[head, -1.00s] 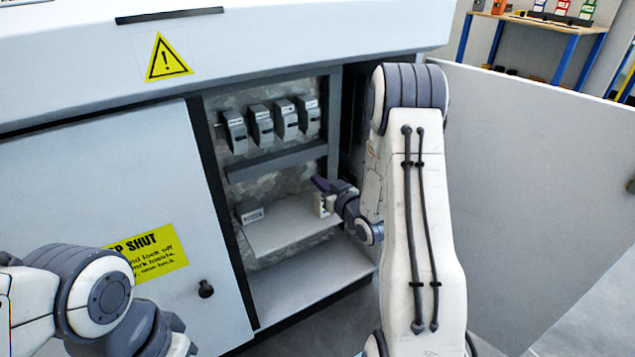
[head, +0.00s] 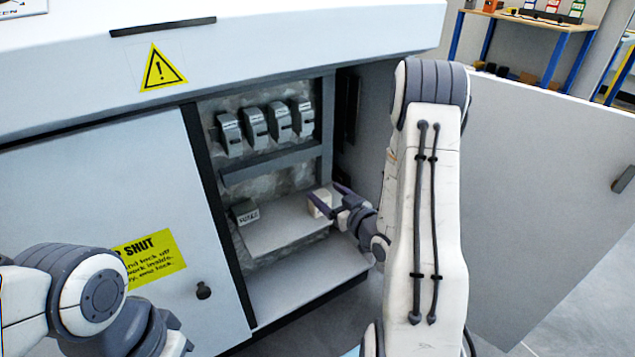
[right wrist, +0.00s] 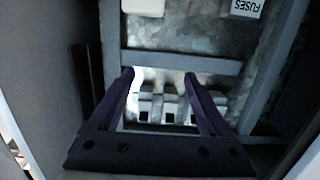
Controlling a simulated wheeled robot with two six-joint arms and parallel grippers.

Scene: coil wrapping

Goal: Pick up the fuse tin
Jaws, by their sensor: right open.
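The fuse tin (head: 244,212) is a small grey box with a pale label, at the left of the cabinet's inner shelf. In the right wrist view the tin (right wrist: 246,8) is cut off by the top edge, and its label reads FUSES upside down. My right gripper (head: 326,195) is open at the shelf's right end, apart from the tin, by a plain white box (head: 319,205). In the right wrist view its purple fingers (right wrist: 159,76) are spread with no object gripped. My left arm shows at the lower left; its gripper is out of view.
Several grey breakers (head: 268,126) stand on a rail above the shelf (head: 275,235). The closed left door (head: 95,185) and open right door (head: 545,190) flank the opening. The shelf's middle is clear between tin and white box.

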